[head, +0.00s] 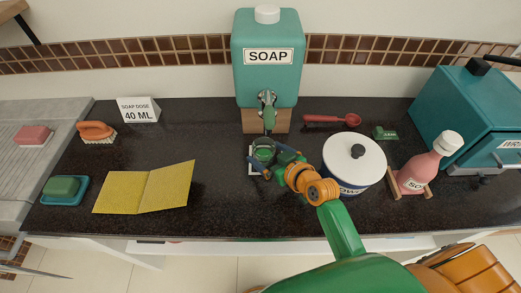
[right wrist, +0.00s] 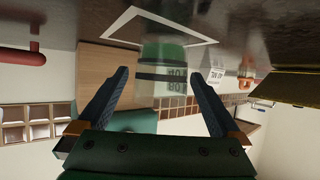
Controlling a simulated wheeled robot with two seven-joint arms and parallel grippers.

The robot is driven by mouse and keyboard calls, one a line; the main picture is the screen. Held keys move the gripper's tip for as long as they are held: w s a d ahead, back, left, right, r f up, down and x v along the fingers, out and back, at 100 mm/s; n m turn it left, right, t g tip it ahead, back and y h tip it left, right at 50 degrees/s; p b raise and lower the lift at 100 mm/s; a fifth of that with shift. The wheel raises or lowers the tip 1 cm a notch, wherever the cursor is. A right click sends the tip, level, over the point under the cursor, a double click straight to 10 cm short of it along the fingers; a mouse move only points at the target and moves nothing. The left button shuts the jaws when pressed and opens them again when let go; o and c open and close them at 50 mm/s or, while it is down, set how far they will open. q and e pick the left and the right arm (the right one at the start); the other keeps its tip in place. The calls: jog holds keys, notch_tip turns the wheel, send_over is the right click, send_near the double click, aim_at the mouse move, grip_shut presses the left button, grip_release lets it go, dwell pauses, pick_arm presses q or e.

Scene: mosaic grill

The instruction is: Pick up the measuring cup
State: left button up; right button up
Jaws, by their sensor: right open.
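The measuring cup (head: 263,152) is a small clear cup with green contents and dark bands. It stands on a white-outlined square on the dark counter, below the tap of the teal soap dispenser (head: 267,80). My right gripper (head: 270,164) is open at the cup's near side, its fingers pointing at the cup. In the right wrist view, which is upside down, the cup (right wrist: 163,65) with printed marks appears between the two open fingertips (right wrist: 160,78). I cannot tell whether the fingers touch it. My left gripper is not in view.
A white lidded pot (head: 354,160) stands close to the right of my right gripper. A red spoon (head: 332,120) lies behind it. A yellow cloth (head: 145,189) lies left. A "40 ML" card (head: 138,110) stands at back left.

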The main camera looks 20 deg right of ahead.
aim_at(258, 141)
jog(key=x, duration=0.4)
jog(key=shift+w+a+f, duration=0.15)
jog(key=shift+w+f, duration=0.2)
jog(key=shift+w, duration=0.15)
jog(key=shift+s, duration=0.2)
jog(key=c, duration=1.3)
jog(key=shift+w+r, duration=0.1)
jog(key=shift+r, duration=0.6)
notch_tip(258, 141, up, 3)
jog(key=shift+f, duration=0.25)
jog(key=s+d+b, duration=0.1)
jog(key=s, duration=0.4)
jog(key=s+d+b, duration=0.1)
jog(key=s+d, duration=0.1)
jog(key=s, duration=0.4)
jog(key=s+d+b, duration=0.1)
jog(key=s+d, duration=0.1)
jog(key=s, duration=0.3)
jog(key=shift+s+d+f, duration=0.15)
jog(key=shift+s+f, duration=0.1)
jog(key=shift+s, duration=0.1)
jog(key=shift+s+r, duration=0.15)
jog(key=shift+s, duration=0.1)
jog(key=shift+d, duration=0.1)
